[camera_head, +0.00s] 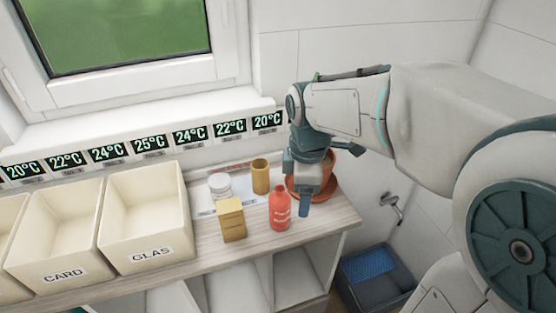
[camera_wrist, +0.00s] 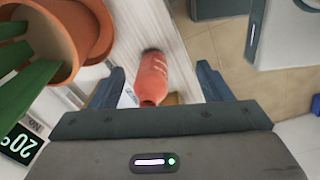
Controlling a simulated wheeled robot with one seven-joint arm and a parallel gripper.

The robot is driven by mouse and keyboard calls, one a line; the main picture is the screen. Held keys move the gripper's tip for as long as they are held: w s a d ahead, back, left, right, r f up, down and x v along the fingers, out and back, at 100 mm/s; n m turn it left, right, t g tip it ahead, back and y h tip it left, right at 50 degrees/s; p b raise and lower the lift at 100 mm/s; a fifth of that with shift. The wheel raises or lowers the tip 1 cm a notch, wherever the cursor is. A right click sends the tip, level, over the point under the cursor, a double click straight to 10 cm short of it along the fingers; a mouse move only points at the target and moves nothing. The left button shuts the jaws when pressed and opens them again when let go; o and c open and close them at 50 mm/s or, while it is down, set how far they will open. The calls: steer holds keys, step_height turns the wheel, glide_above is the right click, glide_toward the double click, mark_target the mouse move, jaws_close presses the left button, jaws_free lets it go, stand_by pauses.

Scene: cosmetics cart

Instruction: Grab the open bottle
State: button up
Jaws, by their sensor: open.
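A red bottle (camera_head: 280,211) with pale lettering stands upright on the wooden counter near its front edge. Whether its top is open is too small to tell. My gripper (camera_head: 304,206) points down just right of the bottle in the head view, and one blue finger shows clearly there. In the wrist view my gripper (camera_wrist: 160,67) is open, with its two fingers wide apart. The red bottle (camera_wrist: 153,80) appears between the fingers in that picture, with nothing gripped. Contact with the fingers is not visible.
A terracotta pot (camera_head: 326,172) on a saucer stands right behind my gripper. A yellow-brown box (camera_head: 231,219), a white jar (camera_head: 220,186) and a brown cup (camera_head: 261,176) stand left of the bottle. Cream bins (camera_head: 150,215) fill the counter's left. The counter (camera_head: 337,222) ends at right.

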mark_target(280, 186)
steer(key=w+a+r+n+p, duration=0.1)
steer(key=r+n, duration=0.1)
steer(key=w+a+r+n+p, duration=0.1)
steer(key=r+n+p, duration=0.1)
steer(key=w+a+r+n+p, duration=0.1)
steer(key=a+r+n, duration=0.1)
steer(key=r, duration=0.1)
steer(key=shift+a+n+p, duration=0.1)
steer(key=shift+n+p, duration=0.2)
steer(key=shift+p, duration=0.1)
steer(key=shift+w+a+n, duration=0.1)
steer(key=shift+a+n, duration=0.05)
steer(key=shift+n, duration=0.15)
step_height(280, 186, down, 8)
steer(key=shift+f+p, duration=0.2)
steer(key=shift+p, duration=0.1)
steer(key=shift+s+a+f+p, duration=0.1)
steer(key=shift+f+p, duration=0.1)
steer(key=shift+f, duration=0.7)
steer(key=shift+s+d+f+p, duration=0.1)
steer(key=shift+f+p, duration=0.05)
steer(key=shift+f, duration=0.7)
steer(key=shift+s+a+f+p, duration=0.1)
steer(key=shift+f+p, duration=0.1)
steer(key=shift+f, duration=0.7)
steer(key=c, duration=1.1)
